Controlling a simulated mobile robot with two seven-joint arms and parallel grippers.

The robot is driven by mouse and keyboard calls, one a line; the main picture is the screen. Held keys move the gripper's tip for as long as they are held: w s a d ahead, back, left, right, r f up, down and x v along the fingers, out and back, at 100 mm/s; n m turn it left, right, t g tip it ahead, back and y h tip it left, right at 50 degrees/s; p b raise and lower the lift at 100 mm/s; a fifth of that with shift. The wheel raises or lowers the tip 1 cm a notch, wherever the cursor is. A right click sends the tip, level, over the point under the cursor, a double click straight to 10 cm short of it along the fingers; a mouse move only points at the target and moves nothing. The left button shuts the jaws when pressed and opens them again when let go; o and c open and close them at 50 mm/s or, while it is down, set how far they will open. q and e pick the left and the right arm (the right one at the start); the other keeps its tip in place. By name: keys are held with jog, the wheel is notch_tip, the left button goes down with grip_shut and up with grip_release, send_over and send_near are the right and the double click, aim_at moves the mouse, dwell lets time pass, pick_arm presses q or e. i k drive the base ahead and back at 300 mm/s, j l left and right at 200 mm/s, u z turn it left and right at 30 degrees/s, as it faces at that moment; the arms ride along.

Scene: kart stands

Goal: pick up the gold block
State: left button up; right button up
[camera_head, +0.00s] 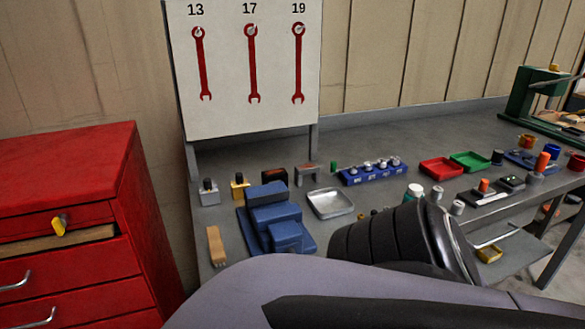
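A gold block (240,187) with a dark piece on top stands upright on the grey workbench (370,198), near its left end. A similar grey block (209,193) stands just left of it, a small gap apart. Another small gold-coloured piece (489,254) is lower down at the right, below the bench top; its shape is hard to make out. One of my arms crosses the bottom of the view and hides the front of the bench. Neither of my grippers shows.
A blue stepped block (271,213) stands right of the gold block, with a metal tray (330,203) beyond. A wooden-looking block (216,246) lies in front. A red drawer cabinet (75,215) stands left. A board with red wrenches (250,70) rises behind.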

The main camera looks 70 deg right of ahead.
aim_at(236, 191)
jog(key=z, duration=1.3)
